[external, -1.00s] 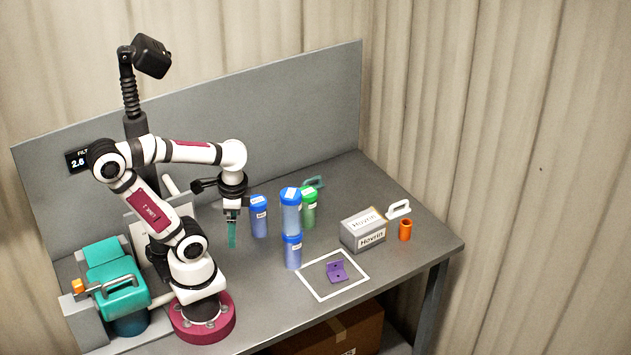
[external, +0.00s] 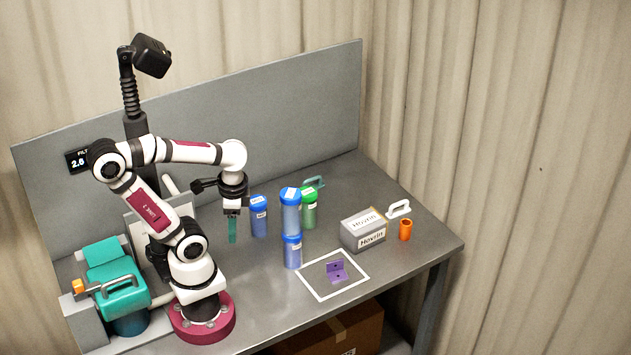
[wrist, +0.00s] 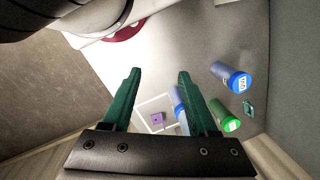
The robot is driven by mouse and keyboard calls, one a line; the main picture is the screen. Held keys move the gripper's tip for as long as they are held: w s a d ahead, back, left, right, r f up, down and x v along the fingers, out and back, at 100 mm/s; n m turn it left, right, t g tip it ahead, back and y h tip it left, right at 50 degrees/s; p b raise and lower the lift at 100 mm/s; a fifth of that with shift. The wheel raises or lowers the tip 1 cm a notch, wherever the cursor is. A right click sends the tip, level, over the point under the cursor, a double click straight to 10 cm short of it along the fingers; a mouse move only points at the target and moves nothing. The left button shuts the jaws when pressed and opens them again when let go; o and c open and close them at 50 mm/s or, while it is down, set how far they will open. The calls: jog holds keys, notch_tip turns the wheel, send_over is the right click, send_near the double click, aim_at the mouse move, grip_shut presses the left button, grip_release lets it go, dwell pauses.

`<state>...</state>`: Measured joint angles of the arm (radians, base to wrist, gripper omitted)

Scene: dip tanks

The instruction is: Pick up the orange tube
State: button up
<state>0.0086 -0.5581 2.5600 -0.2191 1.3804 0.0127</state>
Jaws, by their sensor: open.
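The orange tube (external: 405,230) is a short, open-topped cylinder standing upright near the right end of the grey table, in the external view. It is beside the grey Hovrin box and in front of a white handle. I cannot make it out in the wrist view. My gripper (external: 232,238) has teal fingers pointing down, left of the blue-capped containers and well apart from the tube. In the wrist view my gripper (wrist: 157,78) shows its two fingers spread apart with nothing between them.
The Hovrin box (external: 364,232) stands between my gripper's side and the tube. Blue-capped containers (external: 291,215) and a green one (external: 309,210) stand mid-table. A purple bracket (external: 337,271) lies in a white square outline. A white handle (external: 399,208) is just behind the tube.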

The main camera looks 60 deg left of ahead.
notch_tip(320, 180, up, 6)
jog(key=w+f, duration=0.1)
jog(key=w+a+r+m+t+y, duration=0.1)
jog(key=w+m+t+y, duration=0.15)
jog(key=w+m, duration=0.5)
jog(key=w+a+r+m+t+y, duration=0.15)
jog(key=w+m+y, duration=0.25)
jog(key=w, duration=0.7)
jog(key=w+d+f+m+t, duration=0.3)
jog(key=w+d+m+t, duration=0.4)
jog(key=w+d+m, duration=0.75)
jog(key=n, duration=0.2)
send_near(403, 226)
jog(key=shift+h, duration=0.45)
jog(key=x, duration=0.9)
jog(key=shift+w+a+r, duration=0.15)
jog(key=shift+a, duration=0.2)
grip_shut()
